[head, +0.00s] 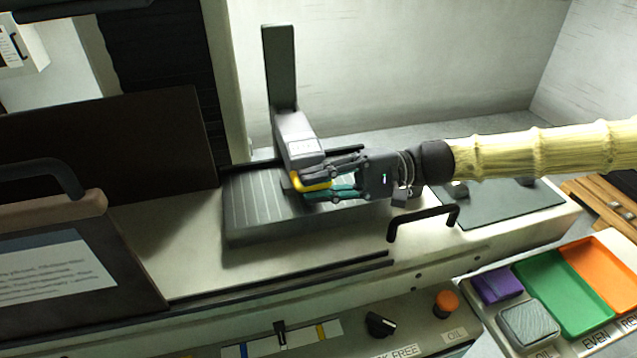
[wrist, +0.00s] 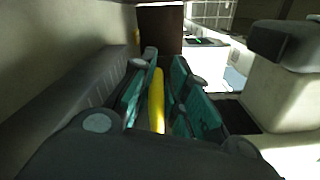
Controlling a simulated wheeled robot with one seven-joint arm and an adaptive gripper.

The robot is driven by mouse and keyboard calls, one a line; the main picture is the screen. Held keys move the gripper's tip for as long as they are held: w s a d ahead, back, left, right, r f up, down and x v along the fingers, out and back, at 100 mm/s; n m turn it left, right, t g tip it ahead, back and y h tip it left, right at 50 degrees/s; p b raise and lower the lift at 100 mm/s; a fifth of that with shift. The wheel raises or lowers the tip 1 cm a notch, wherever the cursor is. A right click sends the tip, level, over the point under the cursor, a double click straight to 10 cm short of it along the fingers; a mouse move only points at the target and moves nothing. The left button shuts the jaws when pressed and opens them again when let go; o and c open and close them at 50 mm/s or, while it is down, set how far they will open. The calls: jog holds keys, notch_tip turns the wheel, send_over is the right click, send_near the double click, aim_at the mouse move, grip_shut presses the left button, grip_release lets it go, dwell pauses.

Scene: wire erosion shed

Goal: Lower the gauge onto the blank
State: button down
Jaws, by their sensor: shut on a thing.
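The gauge has an upright dark column (head: 280,68) and a grey arm (head: 298,132) with a pale label, reaching forward over a dark grooved plate (head: 258,208). A yellow bent handle (head: 297,181) is at the arm's front end. My gripper (head: 318,184) is shut on this handle from the right, with its teal-padded fingers on either side. In the wrist view the yellow handle (wrist: 156,98) stands between the two fingers. I cannot make out a separate blank; the arm and my fingers cover that part of the plate. Any gap under the gauge cannot be told.
A black bar handle (head: 423,217) stands on the bench edge, near my gripper's right. A dark mat (head: 505,207) lies to the right. Green (head: 568,290) and orange (head: 606,272) trays are at lower right. A dark panel (head: 105,145) stands at left.

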jog(key=shift+s+f, duration=0.25)
jog(key=shift+f, duration=0.7)
jog(key=c, duration=1.5)
grip_release()
jog(key=shift+r, duration=0.1)
jog(key=shift+w+r, duration=0.2)
jog(key=shift+w+d, duration=0.15)
jog(key=shift+d, duration=0.1)
jog(key=v, duration=0.9)
jog(key=shift+d+r, duration=0.1)
jog(key=shift+d, duration=0.35)
jog(key=shift+v, duration=0.85)
